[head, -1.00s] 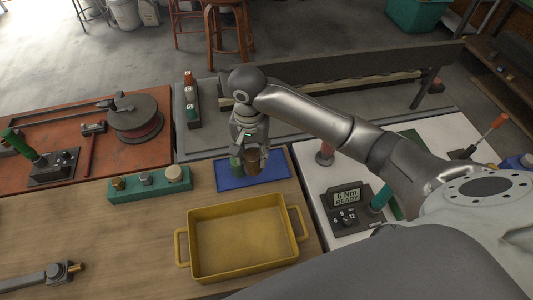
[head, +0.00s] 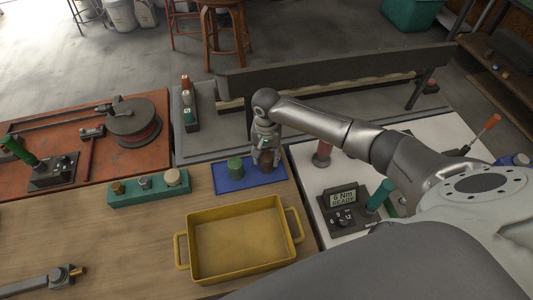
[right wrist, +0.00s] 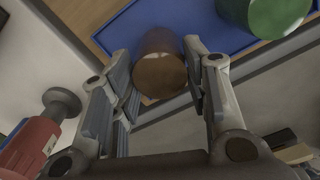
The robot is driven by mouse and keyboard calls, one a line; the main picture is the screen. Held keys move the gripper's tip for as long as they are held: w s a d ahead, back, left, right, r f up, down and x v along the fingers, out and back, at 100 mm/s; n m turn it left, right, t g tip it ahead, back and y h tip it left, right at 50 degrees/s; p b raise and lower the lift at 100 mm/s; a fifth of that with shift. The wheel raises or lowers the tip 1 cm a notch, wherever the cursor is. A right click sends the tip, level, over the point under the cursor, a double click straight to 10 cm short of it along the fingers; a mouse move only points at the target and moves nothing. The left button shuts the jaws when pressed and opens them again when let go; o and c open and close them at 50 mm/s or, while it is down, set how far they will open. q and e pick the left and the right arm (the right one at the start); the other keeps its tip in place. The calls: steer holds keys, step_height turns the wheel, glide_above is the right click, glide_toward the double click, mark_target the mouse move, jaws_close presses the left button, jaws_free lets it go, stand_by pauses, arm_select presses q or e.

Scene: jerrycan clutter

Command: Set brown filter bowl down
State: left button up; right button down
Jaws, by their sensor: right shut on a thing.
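The brown filter bowl (head: 266,160) is at the right part of the blue mat (head: 228,184). My right gripper (head: 266,152) is shut on it from above, and the fingers partly hide it in the head view. In the right wrist view the brown bowl (right wrist: 160,75) sits between the two fingers (right wrist: 162,85), over the mat's edge area. I cannot tell whether its base touches the mat. A green bowl (head: 235,167) stands on the mat to the left of the brown one, apart from it. My left gripper is not in view.
A yellow tray (head: 190,218) stands empty in front of the mat. A teal block (head: 150,193) with several fittings lies to the left. A torque display (head: 343,200) and a red-handled item (head: 322,155) are to the right.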

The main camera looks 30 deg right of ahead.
mark_target(266, 156)
steer(key=shift+f, duration=0.1)
steer(key=c, duration=0.8)
jaws_free()
step_height(266, 156, up, 12)
steer(key=b, duration=0.1)
